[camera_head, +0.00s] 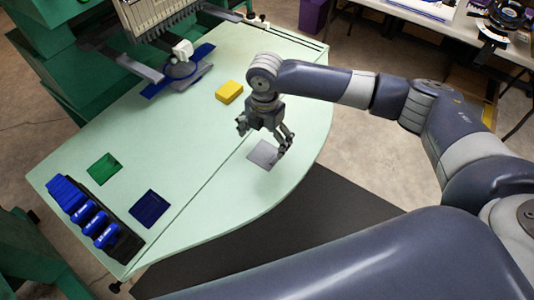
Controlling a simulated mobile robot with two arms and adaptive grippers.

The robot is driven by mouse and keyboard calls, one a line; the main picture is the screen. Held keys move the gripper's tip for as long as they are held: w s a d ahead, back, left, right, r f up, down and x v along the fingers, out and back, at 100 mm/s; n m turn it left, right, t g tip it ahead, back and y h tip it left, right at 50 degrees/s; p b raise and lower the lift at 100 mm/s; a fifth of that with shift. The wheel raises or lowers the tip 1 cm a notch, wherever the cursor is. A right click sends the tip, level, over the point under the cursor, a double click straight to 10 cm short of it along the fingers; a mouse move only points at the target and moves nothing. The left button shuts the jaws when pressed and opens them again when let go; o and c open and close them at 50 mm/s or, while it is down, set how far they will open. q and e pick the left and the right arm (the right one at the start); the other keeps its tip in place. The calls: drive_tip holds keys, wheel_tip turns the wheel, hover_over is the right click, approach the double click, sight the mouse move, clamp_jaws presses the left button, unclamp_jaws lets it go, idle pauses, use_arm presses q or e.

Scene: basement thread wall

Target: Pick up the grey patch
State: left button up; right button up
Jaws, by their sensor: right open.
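The grey patch (263,155) is a small flat square lying on the pale green table (190,140), near its curved right edge. My right gripper (264,137) is just above and beside the patch, pointing down with its fingers apart. The fingers overlap the patch's upper part in the picture; I cannot tell whether they touch it. The gripper holds nothing that I can see. My left gripper is not in view.
A green patch (104,169) and a dark blue patch (150,207) lie at left, by a black rack of blue spools (88,217). An embroidery machine (150,15) stands at the back.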

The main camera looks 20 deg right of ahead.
sight(265, 155)
drive_tip(key=f, duration=0.4)
drive_tip(key=shift+d+f+p, duration=0.2)
drive_tip(key=shift+f+p, duration=0.1)
drive_tip(key=shift+f, duration=0.1)
drive_tip(key=c, duration=1.9)
drive_tip(key=shift+c, duration=0.6)
drive_tip(key=shift+c, duration=1.1)
